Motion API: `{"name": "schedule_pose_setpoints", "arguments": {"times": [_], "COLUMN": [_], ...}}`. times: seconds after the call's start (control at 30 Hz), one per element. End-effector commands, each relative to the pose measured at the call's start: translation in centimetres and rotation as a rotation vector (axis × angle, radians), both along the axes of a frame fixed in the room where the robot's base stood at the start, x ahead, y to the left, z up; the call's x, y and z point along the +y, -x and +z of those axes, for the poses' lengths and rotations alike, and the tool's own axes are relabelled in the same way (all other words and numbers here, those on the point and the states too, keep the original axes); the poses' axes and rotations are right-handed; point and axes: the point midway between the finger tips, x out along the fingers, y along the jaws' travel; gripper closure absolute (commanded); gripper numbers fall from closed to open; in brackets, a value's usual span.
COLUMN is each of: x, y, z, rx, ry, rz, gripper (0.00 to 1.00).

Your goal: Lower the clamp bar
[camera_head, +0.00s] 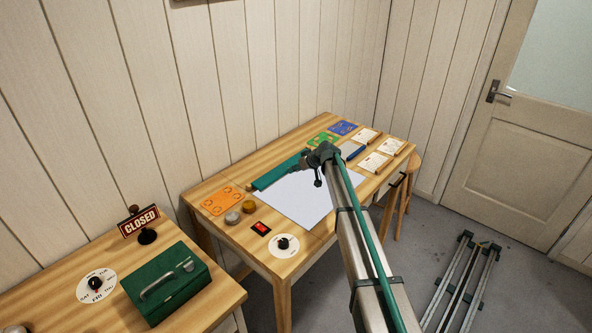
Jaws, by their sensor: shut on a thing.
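The clamp bar (274,175) is a long green bar at the back of the light wooden table, along the rear edge of a white sheet (300,205). I cannot tell how far it is raised above the sheet. My arm reaches across the table from the front right. My gripper (304,163) is at the bar's right part and is shut, apparently on the bar. The fingertips and the exact grip are small and partly hidden by my own wrist.
Left of the sheet lie an orange card (223,201), small round pots, a red switch (261,228) and a white dial (284,245). Coloured cards and paper blocks fill the right end. A nearer table holds a green box (166,284) and a CLOSED sign (139,222).

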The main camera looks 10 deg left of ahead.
Motion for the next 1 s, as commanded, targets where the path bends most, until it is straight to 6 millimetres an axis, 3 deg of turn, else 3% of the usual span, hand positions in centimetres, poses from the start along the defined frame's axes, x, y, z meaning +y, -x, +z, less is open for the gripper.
{"name": "schedule_pose_setpoints", "arguments": {"times": [0.83,0.87,1.0], "x": [0.3,0.3,0.3], "y": [-0.3,-0.3,-0.3], "z": [1.1,1.1,1.0], "rx": [-0.005,-0.005,-0.003], "ry": [-0.005,-0.005,-0.004], "rz": [-0.003,-0.003,-0.002], "gripper": [1.00,0.72,0.51]}}
